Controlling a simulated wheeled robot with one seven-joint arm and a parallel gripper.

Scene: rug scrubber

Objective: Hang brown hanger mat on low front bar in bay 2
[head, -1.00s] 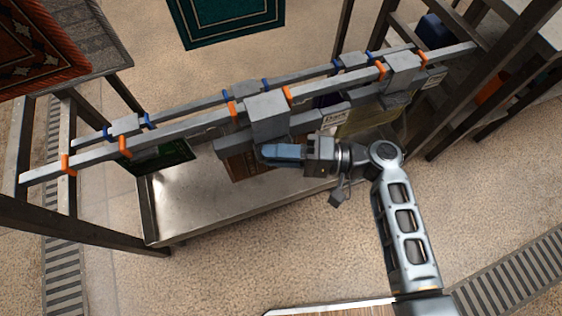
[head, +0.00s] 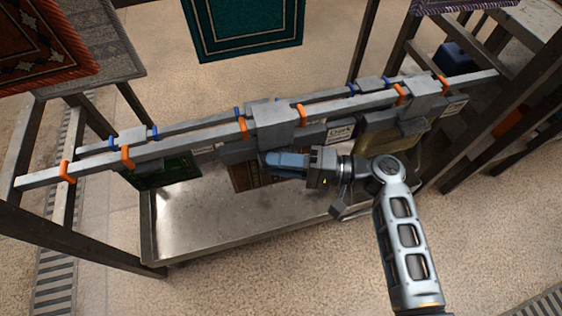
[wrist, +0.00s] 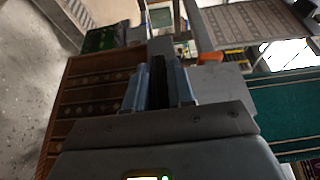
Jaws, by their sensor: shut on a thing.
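My gripper (head: 287,162) is shut on the hanger of the brown mat (head: 252,178), just in front of and below the low front bar (head: 200,143). The hanger's grey hook block (head: 273,127) is over the front bar, between two orange markers. I cannot tell whether it rests on the bar or is still borne by my gripper. The mat hangs below, partly hidden by the gripper and hanger. In the wrist view my fingers (wrist: 160,88) close on a dark upright part, with the brown patterned mat (wrist: 92,95) at left.
A rear bar (head: 210,118) with blue markers runs behind. A green mat (head: 165,172) hangs at left and a yellowish mat (head: 385,145) at right, close to my gripper. A metal tray (head: 200,225) lies below. The floor in front is open.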

